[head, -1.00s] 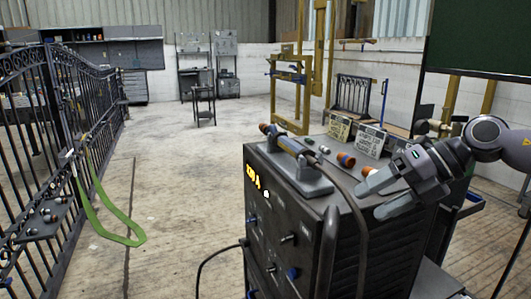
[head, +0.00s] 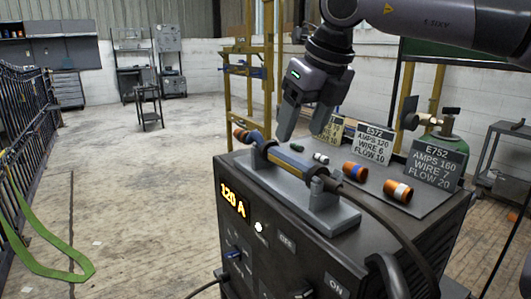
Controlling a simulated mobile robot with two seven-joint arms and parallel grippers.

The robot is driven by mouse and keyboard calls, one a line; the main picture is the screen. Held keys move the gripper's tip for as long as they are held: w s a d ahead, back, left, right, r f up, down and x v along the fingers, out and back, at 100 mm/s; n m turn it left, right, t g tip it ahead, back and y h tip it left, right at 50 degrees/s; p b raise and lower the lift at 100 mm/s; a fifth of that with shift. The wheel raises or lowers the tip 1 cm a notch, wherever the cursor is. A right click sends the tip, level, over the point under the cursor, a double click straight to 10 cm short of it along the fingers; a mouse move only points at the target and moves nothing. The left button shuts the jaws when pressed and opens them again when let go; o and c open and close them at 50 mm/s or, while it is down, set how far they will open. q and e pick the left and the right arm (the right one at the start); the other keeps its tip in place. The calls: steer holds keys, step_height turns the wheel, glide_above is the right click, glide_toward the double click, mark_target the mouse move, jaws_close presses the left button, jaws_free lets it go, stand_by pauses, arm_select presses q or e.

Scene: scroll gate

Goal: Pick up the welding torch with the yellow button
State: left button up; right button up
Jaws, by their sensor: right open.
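A welding torch (head: 290,159) lies in a grey cradle (head: 330,217) on top of the dark welding machine (head: 300,255). Its orange tip (head: 242,134) points to the far left, and its black cable runs off the right end down the machine's front. I cannot make out a yellow button on it. My right gripper (head: 303,133) points down with its two fingers apart and empty. It appears above and behind the torch's middle, apart from it. My left gripper is not in view.
Orange spools (head: 398,191) and small green-and-white pieces (head: 321,158) lie on the machine top. Cards (head: 435,166) stand along its back edge. The display reads 120 A. A green strap (head: 45,262) and metal gate (head: 28,115) are at left. Floor between is open.

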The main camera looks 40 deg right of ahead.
mark_target(289, 154)
steer(key=shift+a+x, duration=0.2)
steer(key=shift+x, duration=3.3)
steer(key=shift+w, duration=0.15)
steer(key=shift+f+b, duration=0.2)
steer(key=shift+b, duration=0.3)
steer(key=shift+r, duration=0.1)
steer(key=c, duration=1.2)
